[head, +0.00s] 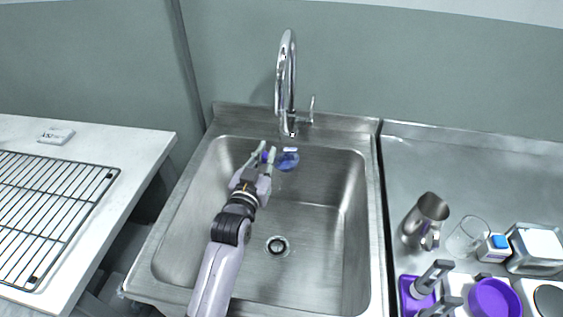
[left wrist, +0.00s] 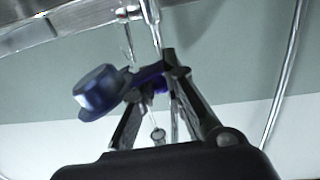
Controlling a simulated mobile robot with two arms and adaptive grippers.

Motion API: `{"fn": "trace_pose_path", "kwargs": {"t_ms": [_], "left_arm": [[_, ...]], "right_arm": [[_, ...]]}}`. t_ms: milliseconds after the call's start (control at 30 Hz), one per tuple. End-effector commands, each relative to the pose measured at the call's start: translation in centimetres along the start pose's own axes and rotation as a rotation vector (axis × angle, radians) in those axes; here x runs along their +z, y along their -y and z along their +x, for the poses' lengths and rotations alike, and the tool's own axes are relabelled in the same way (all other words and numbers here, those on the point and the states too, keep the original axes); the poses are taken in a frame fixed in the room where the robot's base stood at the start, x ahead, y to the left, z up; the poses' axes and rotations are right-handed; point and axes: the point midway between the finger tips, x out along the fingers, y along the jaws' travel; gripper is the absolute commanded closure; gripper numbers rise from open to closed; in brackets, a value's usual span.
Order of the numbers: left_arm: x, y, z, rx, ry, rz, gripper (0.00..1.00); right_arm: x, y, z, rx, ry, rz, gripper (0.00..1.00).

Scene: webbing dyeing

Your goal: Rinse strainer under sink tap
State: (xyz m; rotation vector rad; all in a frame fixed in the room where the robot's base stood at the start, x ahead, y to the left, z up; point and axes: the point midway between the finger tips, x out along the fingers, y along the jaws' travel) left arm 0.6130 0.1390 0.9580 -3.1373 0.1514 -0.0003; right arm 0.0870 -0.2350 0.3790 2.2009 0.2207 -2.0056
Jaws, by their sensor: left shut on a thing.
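The blue strainer (head: 287,159) is at the far end of the steel sink basin (head: 310,200), just below and in front of the tap (head: 286,85). My left gripper (head: 265,158) is shut on the strainer. In the left wrist view the blue strainer (left wrist: 100,92) sits out to the left of the fingers (left wrist: 152,75), with its handle between the fingertips. The tap's pipe (left wrist: 152,20) shows above. I cannot make out whether water is running. My right gripper is not in view.
The drain (head: 277,246) lies in the open basin floor. On the right counter stand a metal pitcher (head: 426,220), a glass beaker (head: 467,238), a blue-capped bottle (head: 495,247) and a purple bowl (head: 493,298). A wire rack (head: 50,205) lies on the left table.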

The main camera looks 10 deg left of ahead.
Motion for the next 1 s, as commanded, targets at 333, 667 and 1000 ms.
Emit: {"fn": "trace_pose_path", "kwargs": {"t_ms": [333,667,1000], "left_arm": [[-0.1,0.2,0.0,0.000,-0.001,0.002,1.00],[0.0,1.1,-0.2,0.000,0.000,0.002,1.00],[-0.1,0.8,-0.2,0.000,-0.001,-0.001,1.00]], "right_arm": [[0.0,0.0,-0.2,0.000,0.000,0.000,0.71],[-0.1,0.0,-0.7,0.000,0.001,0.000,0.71],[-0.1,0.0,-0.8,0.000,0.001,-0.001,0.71]]}}
